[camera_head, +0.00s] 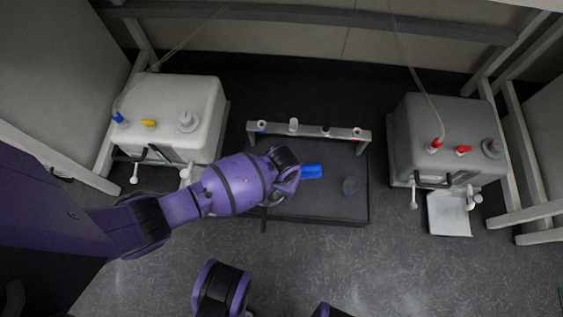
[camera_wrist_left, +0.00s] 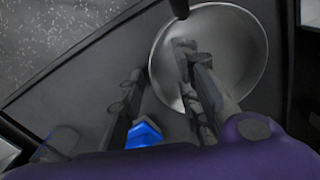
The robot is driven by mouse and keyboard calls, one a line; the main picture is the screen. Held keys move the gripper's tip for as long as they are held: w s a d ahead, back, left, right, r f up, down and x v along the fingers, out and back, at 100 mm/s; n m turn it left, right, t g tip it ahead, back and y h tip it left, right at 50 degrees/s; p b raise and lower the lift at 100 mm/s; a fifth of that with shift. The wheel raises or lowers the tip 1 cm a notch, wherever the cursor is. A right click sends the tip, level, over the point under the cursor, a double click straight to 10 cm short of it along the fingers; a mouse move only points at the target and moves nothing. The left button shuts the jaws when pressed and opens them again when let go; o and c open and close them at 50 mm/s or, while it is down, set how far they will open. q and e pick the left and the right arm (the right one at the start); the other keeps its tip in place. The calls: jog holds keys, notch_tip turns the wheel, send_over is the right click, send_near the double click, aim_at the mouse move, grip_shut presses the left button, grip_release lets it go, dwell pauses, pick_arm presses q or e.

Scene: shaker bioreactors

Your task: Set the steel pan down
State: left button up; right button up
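The steel pan (camera_wrist_left: 235,50) shows in the left wrist view as a round, shiny, shallow dish at upper right. Its dark handle (camera_wrist_left: 179,8) shows at the top edge. In the head view only a bit of the pan rim and the handle (camera_head: 263,222) show beside my left gripper (camera_head: 285,188), which hides the rest. In the left wrist view the fingers of my left gripper (camera_wrist_left: 160,85) stand apart, one over the pan and the other outside its rim. I cannot tell whether they touch it. The pan appears to be at the dark table (camera_head: 325,207). My right gripper is not in view.
A grey rack (camera_head: 346,133) with several small items stands behind. White machines (camera_head: 180,100) and (camera_head: 445,130) flank the table.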

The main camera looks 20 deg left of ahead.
pick_arm(q)
notch_tip(320, 180, up, 12)
jog(key=p, duration=0.6)
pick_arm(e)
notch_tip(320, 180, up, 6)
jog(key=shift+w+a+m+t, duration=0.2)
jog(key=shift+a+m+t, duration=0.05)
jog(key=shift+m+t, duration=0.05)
pick_arm(q)
jog(key=shift+r, duration=0.1)
